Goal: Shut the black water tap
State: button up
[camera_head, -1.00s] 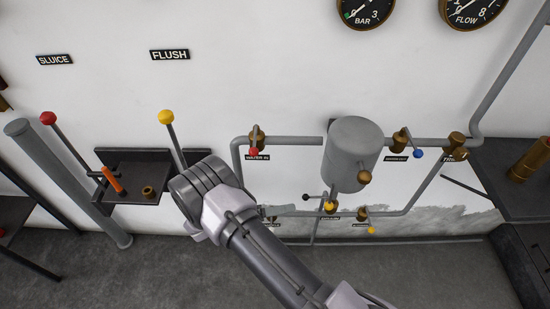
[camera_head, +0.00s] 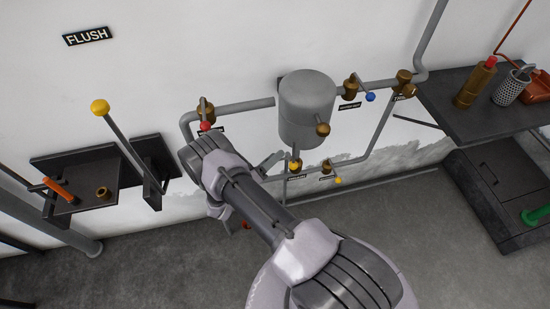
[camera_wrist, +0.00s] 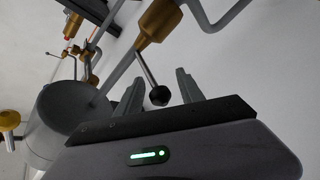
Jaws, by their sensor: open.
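The black tap has a brass body (camera_wrist: 158,20) and a metal lever ending in a black ball (camera_wrist: 160,96), seen in the wrist view. My gripper (camera_wrist: 160,78) is open, its two fingers standing apart. The black ball appears between the fingers in the picture, with the lever slanting up to the brass body. I cannot tell whether either finger touches it. In the head view my arm hides the black tap, and only a small part of my gripper (camera_head: 271,163) shows, just left of the yellow tap (camera_head: 295,166).
A grey tank (camera_head: 306,108) hangs on the pipework, close by in the wrist view (camera_wrist: 68,118). A red-handled tap (camera_head: 205,124) and a blue-handled tap (camera_head: 369,97) are on the upper pipe. A yellow-knobbed lever (camera_head: 100,107) stands at left. A dark bench (camera_head: 450,110) is at right.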

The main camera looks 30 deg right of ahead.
jog(key=shift+w+d, duration=0.15)
jog(key=shift+d, duration=0.3)
grip_shut()
dwell(1.1)
